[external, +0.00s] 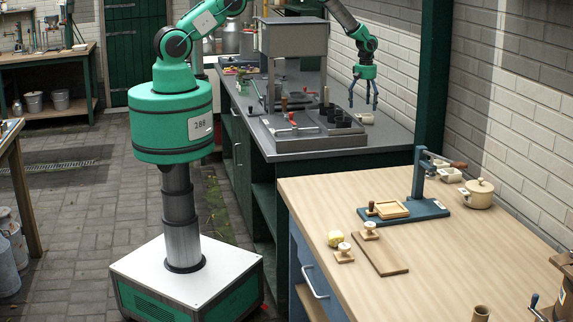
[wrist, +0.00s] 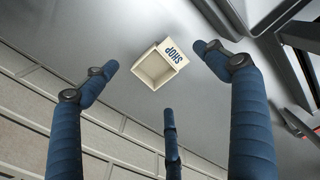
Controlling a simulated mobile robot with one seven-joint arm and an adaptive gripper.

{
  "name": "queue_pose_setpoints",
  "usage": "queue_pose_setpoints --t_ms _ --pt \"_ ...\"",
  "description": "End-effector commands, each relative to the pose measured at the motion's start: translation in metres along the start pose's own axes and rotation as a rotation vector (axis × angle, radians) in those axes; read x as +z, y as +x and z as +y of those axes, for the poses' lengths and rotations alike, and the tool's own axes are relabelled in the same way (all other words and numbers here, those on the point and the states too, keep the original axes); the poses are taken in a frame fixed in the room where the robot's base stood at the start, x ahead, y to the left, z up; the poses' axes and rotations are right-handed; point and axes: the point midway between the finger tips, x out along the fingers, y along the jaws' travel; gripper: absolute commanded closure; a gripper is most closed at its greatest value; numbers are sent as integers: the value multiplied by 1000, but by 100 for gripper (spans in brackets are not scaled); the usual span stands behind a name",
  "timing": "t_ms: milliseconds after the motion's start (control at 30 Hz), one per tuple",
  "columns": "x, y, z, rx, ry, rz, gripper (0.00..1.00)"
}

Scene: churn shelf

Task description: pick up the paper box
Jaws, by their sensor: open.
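The paper box is a small cream open-topped box (wrist: 155,66) with "SHOP" printed on one side. In the wrist view it sits on the grey counter, seen from above between my fingers, and it looks empty. In the external view a small pale item (external: 366,118) at the counter's wall side, just below and beside my gripper, appears to be this box. My gripper (external: 364,102) hangs over the counter with its blue fingers spread. In the wrist view the open gripper (wrist: 160,85) surrounds the box from above without visibly touching it.
The grey counter (external: 392,138) holds a dark fixture with black cups (external: 338,115) left of my gripper. A brick wall (wrist: 70,125) runs close along the counter. A green post (external: 432,70) stands to the right. A wooden table (external: 440,255) with a press stands in front.

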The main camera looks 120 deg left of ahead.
Motion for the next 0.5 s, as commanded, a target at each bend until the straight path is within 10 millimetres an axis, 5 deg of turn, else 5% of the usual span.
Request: queue_pose_setpoints --t_ms 500 --pt "0 20 -1 -2 0 -1 14"
